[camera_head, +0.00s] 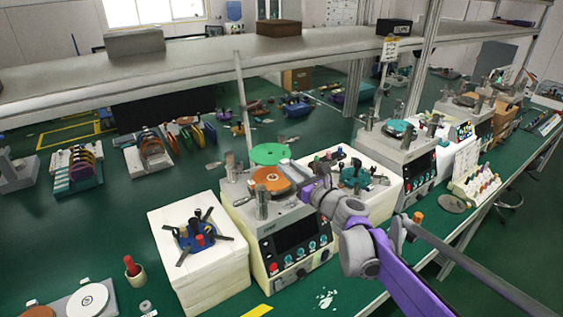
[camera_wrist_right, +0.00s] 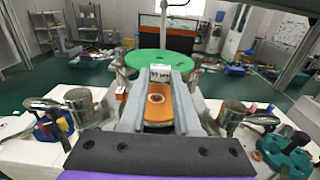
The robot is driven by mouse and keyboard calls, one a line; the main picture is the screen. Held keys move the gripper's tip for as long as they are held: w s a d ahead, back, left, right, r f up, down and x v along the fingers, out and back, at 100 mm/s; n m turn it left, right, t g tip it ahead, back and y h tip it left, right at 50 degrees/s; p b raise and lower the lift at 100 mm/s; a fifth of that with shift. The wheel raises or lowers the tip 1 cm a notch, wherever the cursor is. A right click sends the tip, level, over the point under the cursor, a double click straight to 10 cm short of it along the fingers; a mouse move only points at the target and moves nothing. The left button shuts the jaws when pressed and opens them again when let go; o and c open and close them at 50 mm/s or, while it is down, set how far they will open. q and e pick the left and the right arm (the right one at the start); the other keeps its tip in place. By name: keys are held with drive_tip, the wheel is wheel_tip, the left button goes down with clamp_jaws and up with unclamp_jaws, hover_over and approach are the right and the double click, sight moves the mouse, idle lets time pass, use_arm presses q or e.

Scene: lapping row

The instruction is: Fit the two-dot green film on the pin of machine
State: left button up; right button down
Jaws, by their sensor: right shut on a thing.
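My right gripper (camera_head: 297,170) is shut on the near edge of a round green film (camera_head: 269,153). The film is held roughly flat, above and behind the orange disc (camera_head: 270,179) on top of the white machine (camera_head: 290,228). In the right wrist view the green film (camera_wrist_right: 163,61) lies beyond the fingertips (camera_wrist_right: 158,76), with a small white marked label at the grip. The orange disc (camera_wrist_right: 158,108) shows between the fingers, with a round centre fitting. I cannot make out dots on the film. My left gripper is not in view.
Metal posts (camera_head: 262,204) stand around the disc. A white block with a blue tool holder (camera_head: 196,236) is left of the machine; another teal holder (camera_head: 355,175) is right. A shelf (camera_head: 200,60) crosses above the bench. Racks of coloured discs (camera_head: 78,168) stand at left.

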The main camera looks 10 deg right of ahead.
drive_tip(key=shift+s+d+r, duration=0.15)
drive_tip(key=shift+s, duration=0.3)
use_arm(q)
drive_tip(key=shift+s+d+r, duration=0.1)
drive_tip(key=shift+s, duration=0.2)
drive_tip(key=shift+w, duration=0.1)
use_arm(e)
drive_tip(key=shift+f, duration=0.2)
drive_tip(key=shift+s+f+b, duration=0.1)
drive_tip(key=shift+f+b, duration=0.85)
drive_tip(key=shift+f, duration=1)
drive_tip(key=shift+f+b, duration=0.4)
drive_tip(key=shift+f, duration=0.4)
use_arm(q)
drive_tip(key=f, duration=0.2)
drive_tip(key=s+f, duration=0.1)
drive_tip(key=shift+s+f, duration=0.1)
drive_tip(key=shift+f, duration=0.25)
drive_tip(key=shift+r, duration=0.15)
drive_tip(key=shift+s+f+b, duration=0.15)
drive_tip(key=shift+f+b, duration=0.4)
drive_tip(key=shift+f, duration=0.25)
use_arm(e)
drive_tip(key=shift+f, duration=1.1)
